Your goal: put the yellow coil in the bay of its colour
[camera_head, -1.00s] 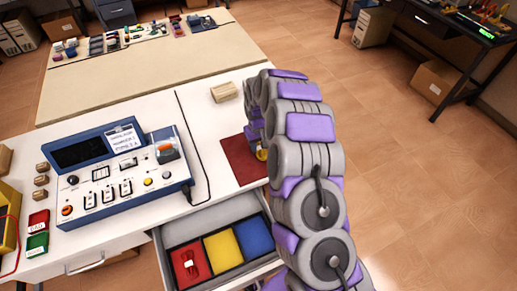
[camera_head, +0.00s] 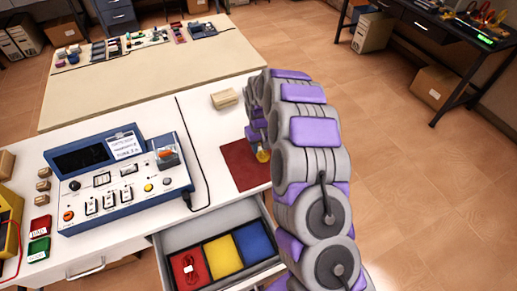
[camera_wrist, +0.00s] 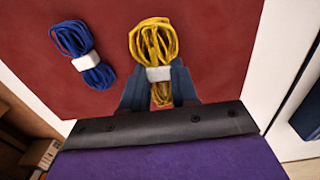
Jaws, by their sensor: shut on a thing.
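The yellow coil (camera_wrist: 153,45), bound with a white band, is between the fingers of my gripper (camera_wrist: 158,88) in the wrist view. My gripper is shut on it over the dark red mat (camera_wrist: 200,20). In the head view the yellow coil (camera_head: 263,156) shows at the mat's right side, below my gripper (camera_head: 260,145). I cannot tell whether it touches the mat. The open drawer below the table edge has a red bay (camera_head: 202,275), an empty yellow bay (camera_head: 223,257) and an empty blue bay (camera_head: 255,242).
A blue coil (camera_wrist: 82,52) lies on the mat left of my gripper; my arm hides it in the head view. A red coil (camera_head: 187,267) lies in the red bay. A blue instrument panel (camera_head: 120,175) and a wooden block (camera_head: 224,99) stand on the table.

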